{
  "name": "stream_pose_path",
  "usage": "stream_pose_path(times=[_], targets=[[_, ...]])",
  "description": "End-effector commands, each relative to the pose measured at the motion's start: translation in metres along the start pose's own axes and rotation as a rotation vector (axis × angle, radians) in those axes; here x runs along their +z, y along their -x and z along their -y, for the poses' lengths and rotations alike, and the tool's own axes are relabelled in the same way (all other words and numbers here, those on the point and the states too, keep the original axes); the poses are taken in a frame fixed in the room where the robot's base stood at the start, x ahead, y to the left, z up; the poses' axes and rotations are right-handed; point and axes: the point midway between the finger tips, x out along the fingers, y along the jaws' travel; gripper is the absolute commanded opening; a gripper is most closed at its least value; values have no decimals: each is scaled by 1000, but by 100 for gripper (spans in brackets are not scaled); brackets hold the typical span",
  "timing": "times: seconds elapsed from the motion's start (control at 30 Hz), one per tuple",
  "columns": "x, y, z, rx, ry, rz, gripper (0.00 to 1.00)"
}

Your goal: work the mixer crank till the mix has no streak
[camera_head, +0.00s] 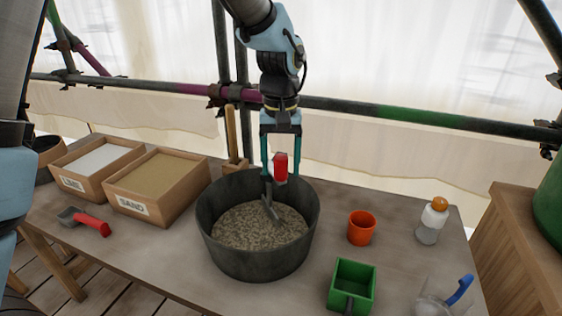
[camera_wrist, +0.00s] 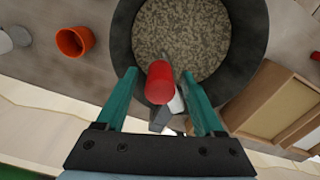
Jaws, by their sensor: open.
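The mixer is a dark grey tub (camera_head: 215,235) on the table, holding a speckled, grainy grey-tan mix (camera_head: 255,228). The wrist view shows the mix (camera_wrist: 180,40) from above, with pale and dark flecks across it. A grey paddle (camera_head: 270,208) dips into the mix. The red crank knob (camera_head: 281,167) stands upright above the tub's far rim. My gripper (camera_head: 281,172) is open, its two teal fingers on either side of the red knob. In the wrist view the knob (camera_wrist: 160,82) lies between the fingers, with a visible gap to the right finger; contact on the left is unclear.
A lime box (camera_head: 70,184) and a sand box (camera_head: 132,207) stand left, with a red-handled scoop (camera_head: 85,220) before them. An orange cup (camera_head: 361,228), a green box (camera_head: 352,287), a capped bottle (camera_head: 432,222) and a blue-handled tool (camera_head: 460,290) stand right. Scaffold pipes (camera_head: 400,114) cross behind.

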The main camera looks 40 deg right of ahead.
Motion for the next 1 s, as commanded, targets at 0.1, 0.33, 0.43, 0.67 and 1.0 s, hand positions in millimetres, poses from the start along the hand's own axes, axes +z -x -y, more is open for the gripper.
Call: stream_pose_path(times=[0.1,0.33,0.43,0.67,1.0], targets=[[0,-1,0,0,0,0,69],[0,0,0,0,0,0,57],[0,0,0,0,0,0,46],[0,0,0,1,0,-1,20],[0,0,0,1,1,-1,0]])
